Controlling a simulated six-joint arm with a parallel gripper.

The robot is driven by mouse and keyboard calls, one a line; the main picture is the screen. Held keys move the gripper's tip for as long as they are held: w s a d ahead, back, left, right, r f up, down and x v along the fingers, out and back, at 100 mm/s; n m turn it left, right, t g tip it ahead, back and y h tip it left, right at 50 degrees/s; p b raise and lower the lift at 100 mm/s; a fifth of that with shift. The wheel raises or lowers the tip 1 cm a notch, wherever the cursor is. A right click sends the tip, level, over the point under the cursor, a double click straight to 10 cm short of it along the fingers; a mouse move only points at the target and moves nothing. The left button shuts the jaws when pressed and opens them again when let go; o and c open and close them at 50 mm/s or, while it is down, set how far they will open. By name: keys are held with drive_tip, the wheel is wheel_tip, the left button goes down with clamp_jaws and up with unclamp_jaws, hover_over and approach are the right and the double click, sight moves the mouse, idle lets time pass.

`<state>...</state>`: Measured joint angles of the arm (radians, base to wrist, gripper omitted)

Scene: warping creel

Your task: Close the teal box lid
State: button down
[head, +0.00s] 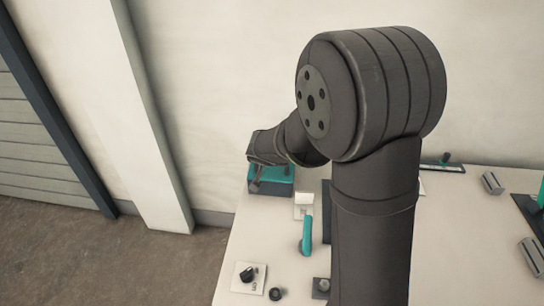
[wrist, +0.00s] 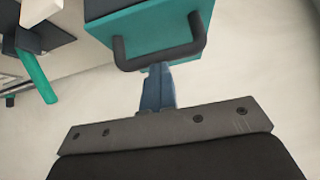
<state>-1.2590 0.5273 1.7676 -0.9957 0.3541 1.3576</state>
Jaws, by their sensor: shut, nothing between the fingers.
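The teal box (head: 278,176) stands at the far left corner of the table, partly hidden behind my wrist. In the wrist view its teal face (wrist: 160,32) carries a dark U-shaped handle (wrist: 190,50). I cannot tell how far the lid is open. My gripper (head: 256,187) is at the front of the box in the head view. In the wrist view my gripper (wrist: 159,68) has its fingers together and empty, with the tips at the handle's bar. I cannot tell whether they touch it.
A teal lever (head: 306,236) stands in front of the box, and it also shows in the wrist view (wrist: 37,78). A plate with a black knob (head: 248,275) lies near the front left edge. Grey blocks (head: 492,182) lie at the right. The wall (head: 220,90) is close behind.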

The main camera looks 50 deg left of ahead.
drive_tip(key=shift+s+d+f, duration=0.2)
drive_tip(key=shift+d+f, duration=0.05)
drive_tip(key=shift+f, duration=0.35)
drive_tip(key=shift+s+d+f, duration=0.15)
drive_tip(key=shift+d+f, duration=0.1)
drive_tip(key=shift+f, duration=0.35)
wheel_tip(320, 180, up, 6)
drive_tip(key=a, duration=0.1)
drive_tip(key=s+d+f, duration=0.1)
drive_tip(key=s+d, duration=0.5)
drive_tip(key=shift+d+f, duration=0.15)
drive_tip(key=shift+d, duration=0.15)
drive_tip(key=w+a, duration=0.6)
drive_tip(key=w, duration=0.1)
drive_tip(key=shift+a+f, duration=0.35)
drive_tip(key=shift+a, duration=0.05)
drive_tip(key=shift+s+d+f, duration=0.15)
drive_tip(key=shift+f, duration=0.5)
drive_tip(key=shift+r, duration=0.1)
